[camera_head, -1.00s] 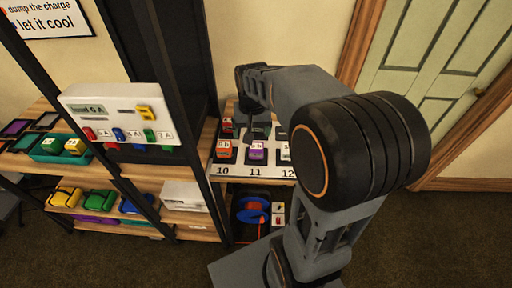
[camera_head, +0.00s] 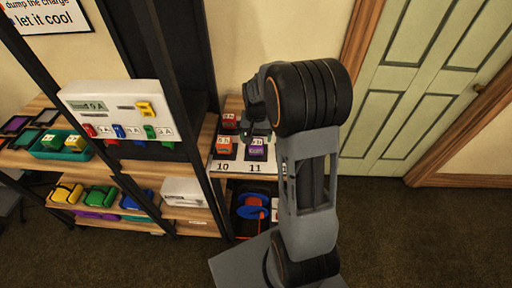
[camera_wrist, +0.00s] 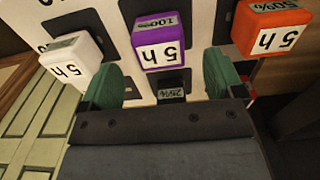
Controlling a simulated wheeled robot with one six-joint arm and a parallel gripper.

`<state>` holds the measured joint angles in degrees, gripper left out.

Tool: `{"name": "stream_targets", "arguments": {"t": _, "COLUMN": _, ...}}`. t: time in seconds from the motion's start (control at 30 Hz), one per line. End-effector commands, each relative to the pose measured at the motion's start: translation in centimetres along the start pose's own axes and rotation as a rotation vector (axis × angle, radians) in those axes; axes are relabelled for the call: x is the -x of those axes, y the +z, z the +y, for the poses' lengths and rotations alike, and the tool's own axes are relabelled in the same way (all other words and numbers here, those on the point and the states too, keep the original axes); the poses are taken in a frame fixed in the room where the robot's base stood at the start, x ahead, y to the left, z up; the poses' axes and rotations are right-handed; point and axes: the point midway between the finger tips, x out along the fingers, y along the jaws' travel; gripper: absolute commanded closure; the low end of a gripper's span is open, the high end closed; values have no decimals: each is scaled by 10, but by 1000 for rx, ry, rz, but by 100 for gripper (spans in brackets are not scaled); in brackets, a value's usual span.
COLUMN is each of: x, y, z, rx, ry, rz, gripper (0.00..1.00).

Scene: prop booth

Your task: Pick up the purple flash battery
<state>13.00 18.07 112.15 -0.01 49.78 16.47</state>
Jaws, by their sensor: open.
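The purple flash battery (camera_head: 257,152) stands on the white numbered board above the number 11 in the head view. In the wrist view the purple battery (camera_wrist: 159,50) shows a "5 h" face and a "100%" top, just beyond my gripper (camera_wrist: 160,80). My gripper is open, with its two green fingers spread and apart from the purple battery. In the head view my gripper (camera_head: 258,131) is partly hidden by my own arm, above and behind the purple battery.
In the wrist view a white battery (camera_wrist: 68,60) stands left, an orange battery (camera_wrist: 271,32) right, and a black one (camera_wrist: 172,95) between the fingers. The board (camera_head: 223,168) lies beside a dark rack post (camera_head: 167,80). A white charger box (camera_head: 118,98) stands left.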

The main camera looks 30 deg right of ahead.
Motion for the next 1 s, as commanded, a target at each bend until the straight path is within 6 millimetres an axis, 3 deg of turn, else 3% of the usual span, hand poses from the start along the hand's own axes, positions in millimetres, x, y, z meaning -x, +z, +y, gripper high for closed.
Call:
{"name": "stream_targets", "arguments": {"t": 0.43, "x": -48, "y": -2, "z": 1, "rx": 0, "ry": 1, "rz": -2, "gripper": 13}}
{"name": "stream_targets", "arguments": {"t": 0.77, "x": -53, "y": -2, "z": 1, "rx": 0, "ry": 0, "rz": 0, "gripper": 13}}
{"name": "stream_targets", "arguments": {"t": 1.0, "x": -53, "y": -2, "z": 1, "rx": 0, "ry": 0, "rz": 0, "gripper": 36}}
